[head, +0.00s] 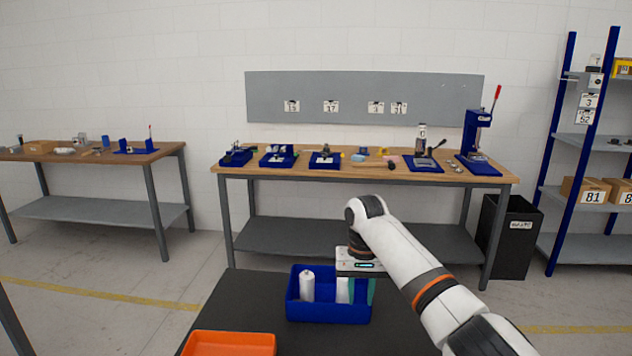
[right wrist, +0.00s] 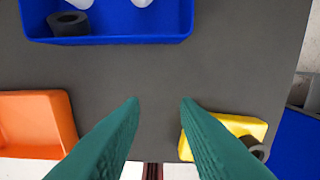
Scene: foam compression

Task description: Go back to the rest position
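My right gripper (head: 358,290) hangs over the dark table (head: 235,300), in front of the blue bin (head: 328,312) in the head view. In the right wrist view my right gripper (right wrist: 160,102) has its two green fingers apart, with only bare table seen between the tips. The blue bin (right wrist: 120,38) lies beyond the fingertips there and holds white pieces and a dark ring (right wrist: 68,23). In the head view a white cylinder (head: 307,287) stands in the bin, and another is partly hidden by a finger. My left gripper is not in view.
An orange bin (head: 232,343) sits at the table's near left. A yellow bin (right wrist: 238,124) with a dark ring is beside the right finger in the wrist view. A workbench (head: 370,174) with blue fixtures stands behind, with a black waste bin (head: 508,240) and shelves to the right.

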